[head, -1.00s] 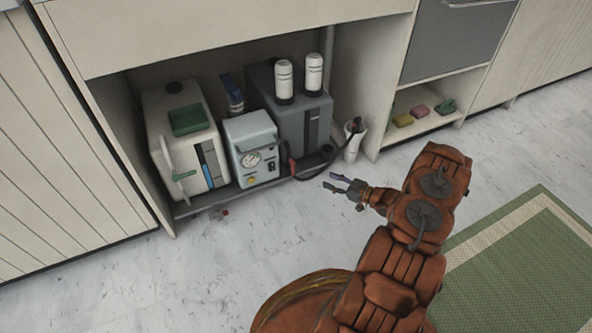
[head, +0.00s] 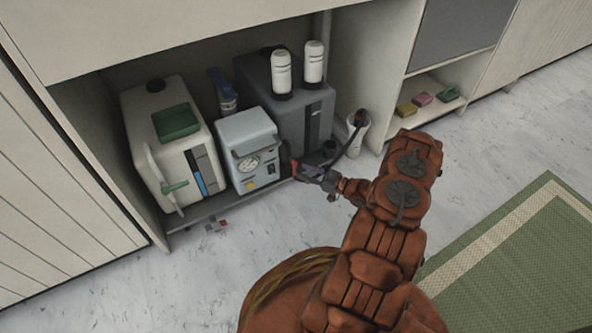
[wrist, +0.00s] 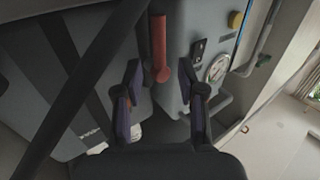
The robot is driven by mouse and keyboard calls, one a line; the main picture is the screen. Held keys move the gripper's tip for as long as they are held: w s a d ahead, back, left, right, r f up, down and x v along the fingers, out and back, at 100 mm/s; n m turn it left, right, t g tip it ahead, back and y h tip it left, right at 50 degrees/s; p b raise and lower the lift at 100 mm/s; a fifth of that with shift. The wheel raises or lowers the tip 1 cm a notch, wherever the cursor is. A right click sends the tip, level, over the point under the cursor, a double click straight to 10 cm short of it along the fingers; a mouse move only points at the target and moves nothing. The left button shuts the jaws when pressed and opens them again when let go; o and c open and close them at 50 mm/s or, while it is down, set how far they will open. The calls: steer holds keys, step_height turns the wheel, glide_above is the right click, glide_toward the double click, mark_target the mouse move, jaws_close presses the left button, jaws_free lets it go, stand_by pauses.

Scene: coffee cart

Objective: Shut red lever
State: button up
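The red lever (head: 294,166) is at the right side of a light grey machine (head: 246,135) with a gauge, on the low shelf of the cart. In the wrist view the red lever (wrist: 159,48) is a straight bar with a rounded end, alongside the machine's wall. My gripper (head: 308,172) is close to it in the head view. In the wrist view my gripper (wrist: 159,72) is open, and the lever's rounded end appears between its fingertips. I cannot tell whether either finger touches it.
A dark grey unit (head: 308,112) with two white canisters on top stands to the right. A black hose (head: 350,147) runs near my gripper to a white holder (head: 357,131). A small red item (head: 222,223) shows low by the shelf's front.

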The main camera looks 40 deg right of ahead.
steer(key=shift+b+x, duration=0.55)
steer(key=shift+x, duration=1.2)
steer(key=shift+c, duration=0.2)
jaws_close()
